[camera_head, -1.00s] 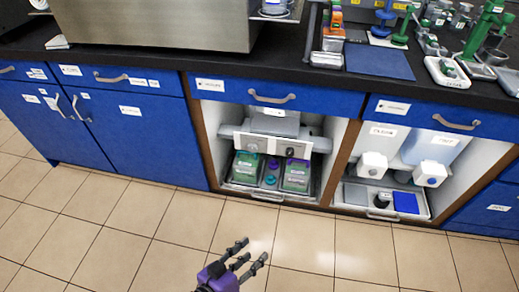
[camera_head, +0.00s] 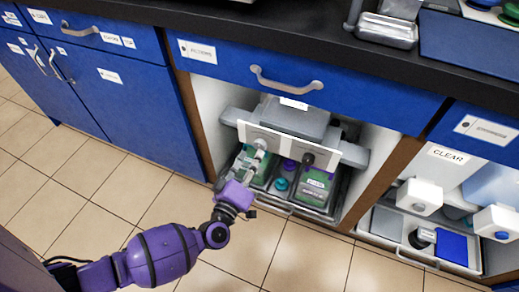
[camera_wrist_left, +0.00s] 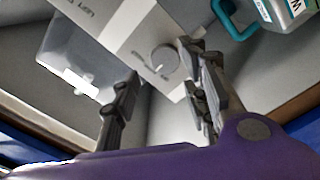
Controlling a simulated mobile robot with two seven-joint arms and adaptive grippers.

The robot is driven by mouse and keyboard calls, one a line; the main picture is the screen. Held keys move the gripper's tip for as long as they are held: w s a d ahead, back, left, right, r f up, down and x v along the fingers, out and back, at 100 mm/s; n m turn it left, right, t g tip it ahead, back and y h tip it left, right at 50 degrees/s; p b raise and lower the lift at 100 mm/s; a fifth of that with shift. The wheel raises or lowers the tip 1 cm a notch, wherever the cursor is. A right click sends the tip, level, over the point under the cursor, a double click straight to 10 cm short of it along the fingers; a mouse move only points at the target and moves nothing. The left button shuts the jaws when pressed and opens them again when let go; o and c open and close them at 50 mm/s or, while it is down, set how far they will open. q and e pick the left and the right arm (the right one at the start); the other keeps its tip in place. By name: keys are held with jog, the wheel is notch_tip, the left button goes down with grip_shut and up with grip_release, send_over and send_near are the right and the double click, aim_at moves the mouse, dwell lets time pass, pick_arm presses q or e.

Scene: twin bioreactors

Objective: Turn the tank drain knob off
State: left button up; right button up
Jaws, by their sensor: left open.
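A white panel (camera_head: 284,140) is mounted in the open cabinet below the counter. It carries a light grey knob at its left and a black knob (camera_head: 308,158) at its right. The light grey knob (camera_wrist_left: 165,60) shows as a round dial in the left wrist view, with lettering beside it that I cannot read fully. In the left wrist view, the left gripper's fingers (camera_wrist_left: 163,65) stand on either side of the dial; contact cannot be told. My right gripper is not in view.
Green-topped containers (camera_head: 315,188) stand in a tray below the panel. The blue drawer front (camera_head: 300,88) and its handle overhang above. A brown cabinet post (camera_head: 383,180) stands to the right, beside a bay with white dispensers (camera_head: 419,197). The tiled floor in front is clear.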

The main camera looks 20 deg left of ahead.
aim_at(260, 147)
pick_arm(q)
jog(key=shift+w+d+b, duration=0.1)
jog(key=shift+w+b, duration=0.35)
jog(key=shift+w, duration=1.8)
jog(key=c, duration=1)
